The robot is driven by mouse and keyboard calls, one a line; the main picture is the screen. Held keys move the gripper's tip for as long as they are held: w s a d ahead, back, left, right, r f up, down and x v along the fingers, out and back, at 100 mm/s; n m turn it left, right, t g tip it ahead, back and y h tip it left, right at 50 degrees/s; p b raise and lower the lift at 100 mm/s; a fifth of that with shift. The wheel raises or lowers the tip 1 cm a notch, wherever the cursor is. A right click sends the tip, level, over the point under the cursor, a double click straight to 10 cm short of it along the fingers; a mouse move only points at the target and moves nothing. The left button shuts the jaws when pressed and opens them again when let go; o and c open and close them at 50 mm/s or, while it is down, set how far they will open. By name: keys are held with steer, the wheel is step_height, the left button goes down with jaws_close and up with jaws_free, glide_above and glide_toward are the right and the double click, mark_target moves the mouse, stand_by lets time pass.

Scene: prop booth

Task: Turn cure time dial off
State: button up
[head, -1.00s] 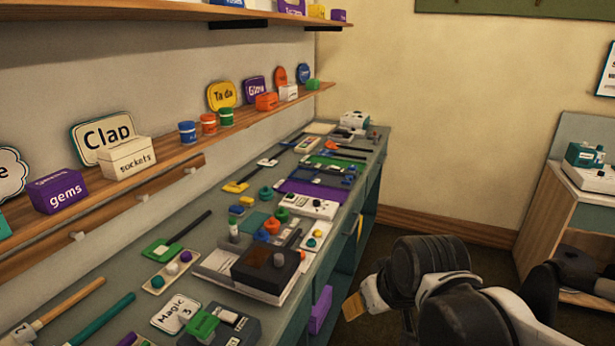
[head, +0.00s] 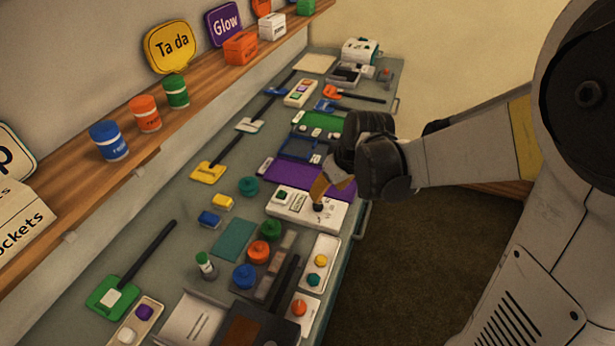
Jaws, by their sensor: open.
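A white control box (head: 290,211) with a green button and a small dark knob (head: 318,206) sits on the bench near its front edge. The knob may be the cure time dial; the labels are too small to read. My gripper (head: 328,191) is just above the right part of this box, with its tan fingertips pointing down at the knob. It is open, and nothing shows between its fingers. Whether a fingertip touches the knob cannot be told. The gripper's dark body hides part of the bench behind it.
A purple mat (head: 292,177) lies right behind the box. Orange (head: 260,251), blue and green knobs and a white panel (head: 319,262) with yellow and teal buttons lie in front. A wooden shelf (head: 120,180) runs along the wall. The floor (head: 420,260) at right is clear.

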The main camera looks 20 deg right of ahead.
mark_target(319, 204)
steer(key=b+x, duration=0.3)
steer(key=x, duration=0.6)
steer(key=shift+f, duration=0.35)
jaws_close()
